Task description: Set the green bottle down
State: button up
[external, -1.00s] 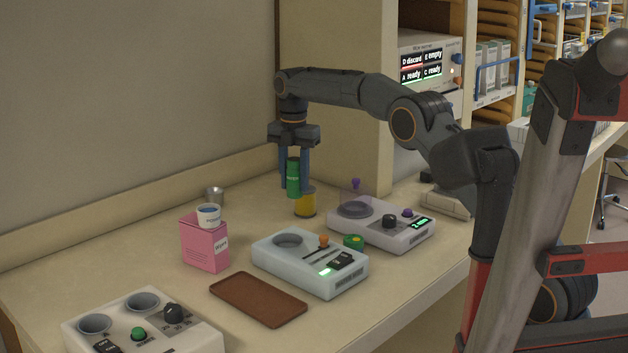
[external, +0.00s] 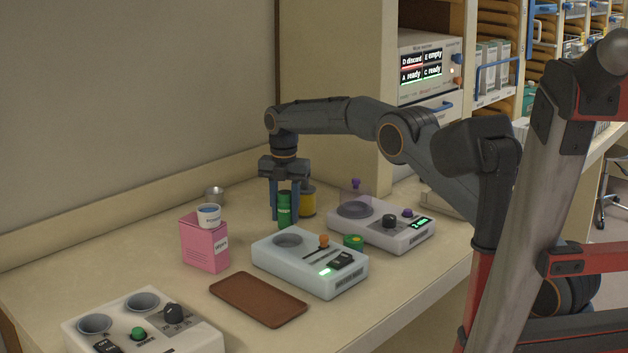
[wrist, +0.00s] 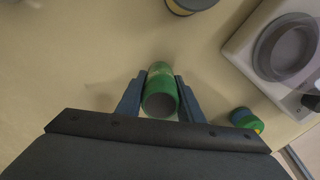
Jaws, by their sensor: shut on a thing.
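The green bottle (external: 284,208) is upright between the two fingers of my gripper (external: 286,212), which is shut on it. In the external view it stands low over the counter, behind the white device with the orange knob; I cannot tell whether its base touches the counter. In the wrist view the green bottle (wrist: 160,92) shows from above with a dark round top, a finger of my gripper (wrist: 160,98) on each side.
A yellow jar (external: 308,199) stands just right of the bottle. A white device (external: 310,264) is in front, another device (external: 381,226) to the right. A brown tray (external: 258,300) lies nearer.

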jog(key=shift+f, duration=0.55)
jog(key=shift+f, duration=0.15)
jog(key=o, duration=1.2)
jog(key=shift+c, duration=0.2)
notch_tip(320, 180, up, 12)
jog(key=b, duration=0.3)
